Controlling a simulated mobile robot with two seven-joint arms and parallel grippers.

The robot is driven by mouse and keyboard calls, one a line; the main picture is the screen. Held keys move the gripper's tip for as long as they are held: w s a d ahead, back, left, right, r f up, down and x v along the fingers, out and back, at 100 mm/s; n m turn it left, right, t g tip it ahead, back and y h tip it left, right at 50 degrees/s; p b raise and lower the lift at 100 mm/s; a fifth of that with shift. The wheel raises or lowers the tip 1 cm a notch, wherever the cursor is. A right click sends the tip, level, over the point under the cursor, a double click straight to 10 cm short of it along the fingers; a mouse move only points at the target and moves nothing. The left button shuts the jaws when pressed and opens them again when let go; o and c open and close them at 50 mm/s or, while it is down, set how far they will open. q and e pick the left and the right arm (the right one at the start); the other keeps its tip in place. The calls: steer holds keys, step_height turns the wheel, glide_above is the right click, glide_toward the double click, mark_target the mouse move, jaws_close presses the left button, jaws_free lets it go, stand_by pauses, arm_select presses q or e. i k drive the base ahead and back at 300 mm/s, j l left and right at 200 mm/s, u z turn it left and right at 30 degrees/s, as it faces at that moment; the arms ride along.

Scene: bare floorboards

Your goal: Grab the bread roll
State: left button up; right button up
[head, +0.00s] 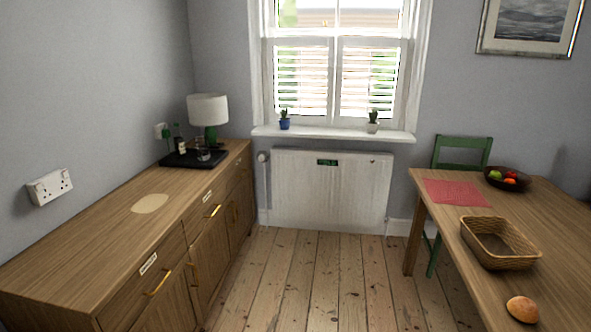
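The bread roll (522,309) is round and golden brown. It lies on the wooden table (558,243) at the lower right of the head view, near the table's left edge. A wicker basket (474,243) stands just behind it on the table and looks empty. The roll and the basket are apart. Neither of my grippers shows in the head view.
A red mat (457,193) and a dark fruit bowl (507,179) are at the table's far end, with a green chair (462,150) behind. A long wooden sideboard (112,232) runs along the left wall. Bare floorboards (318,285) lie clear between sideboard and table.

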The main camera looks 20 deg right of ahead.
mark_target(525, 310)
steer(key=i+z, duration=0.65)
steer(key=i+j+z, duration=0.1)
steer(key=i+z, duration=0.25)
steer(key=i+j+z, duration=0.1)
steer(key=i+z, duration=0.2)
steer(key=z, duration=0.15)
steer(key=i+j+z, duration=0.2)
steer(key=z, duration=0.2)
steer(key=i+j+z, duration=0.25)
steer(key=z, duration=0.2)
steer(key=i+j+z, duration=0.2)
steer(key=j+z, duration=0.2)
steer(key=i+j+z, duration=0.1)
steer(key=j+z, duration=0.35)
steer(key=i+j+z, duration=0.1)
steer(key=j+z, duration=1.05)
steer(key=j, duration=0.4)
steer(key=k+j+z, duration=0.2)
steer(key=j, duration=0.35)
